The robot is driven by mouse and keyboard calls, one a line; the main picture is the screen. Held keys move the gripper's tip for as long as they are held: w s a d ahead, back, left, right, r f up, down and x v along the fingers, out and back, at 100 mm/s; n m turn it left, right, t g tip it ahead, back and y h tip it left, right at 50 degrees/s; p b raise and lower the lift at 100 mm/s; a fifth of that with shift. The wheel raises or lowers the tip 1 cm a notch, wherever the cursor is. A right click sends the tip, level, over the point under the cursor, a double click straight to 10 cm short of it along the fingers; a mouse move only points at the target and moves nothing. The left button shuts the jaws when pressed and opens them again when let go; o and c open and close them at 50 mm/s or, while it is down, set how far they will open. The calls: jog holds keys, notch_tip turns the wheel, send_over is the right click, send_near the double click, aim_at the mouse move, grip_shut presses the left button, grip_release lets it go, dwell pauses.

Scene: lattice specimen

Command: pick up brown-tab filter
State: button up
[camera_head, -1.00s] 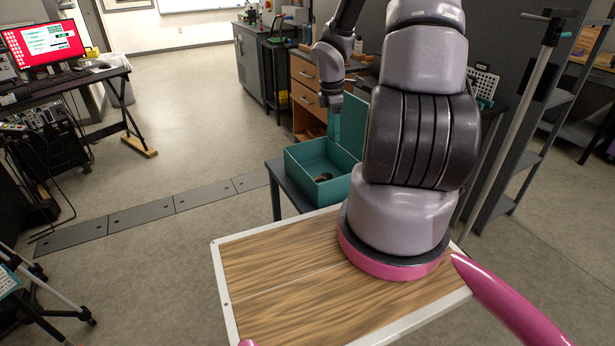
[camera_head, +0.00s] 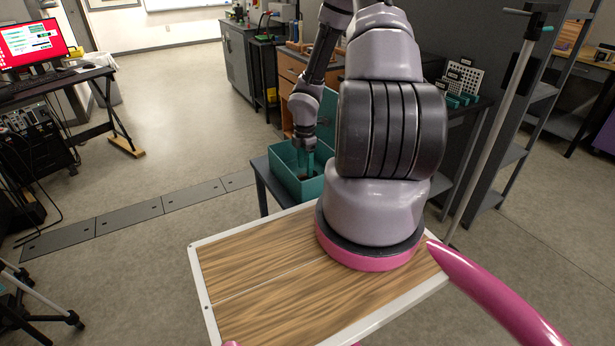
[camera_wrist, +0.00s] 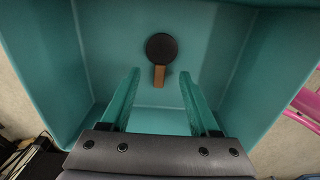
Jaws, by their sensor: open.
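The brown-tab filter (camera_wrist: 160,49) lies on the floor of a teal box (camera_wrist: 233,45) in the wrist view. It is a dark round disc with a brown tab pointing toward my gripper. My gripper (camera_wrist: 160,78) is open, its two teal fingers pointing into the box. Nothing is between the fingers; the filter shows just beyond the fingertips, near the middle of the gap. In the head view my gripper (camera_head: 307,165) is at the teal box (camera_head: 313,187), and the filter cannot be made out there.
The box stands on a small dark table (camera_head: 262,180) with its lid (camera_head: 328,125) raised behind it. Wooden drawers (camera_head: 292,75) stand behind. A dark bench with a white perforated rack (camera_head: 463,76) is to the right. Open floor lies to the left.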

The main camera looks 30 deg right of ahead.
notch_tip(320, 180, down, 2)
jog(key=shift+f, duration=0.2)
grip_shut()
jog(key=shift+r, duration=0.1)
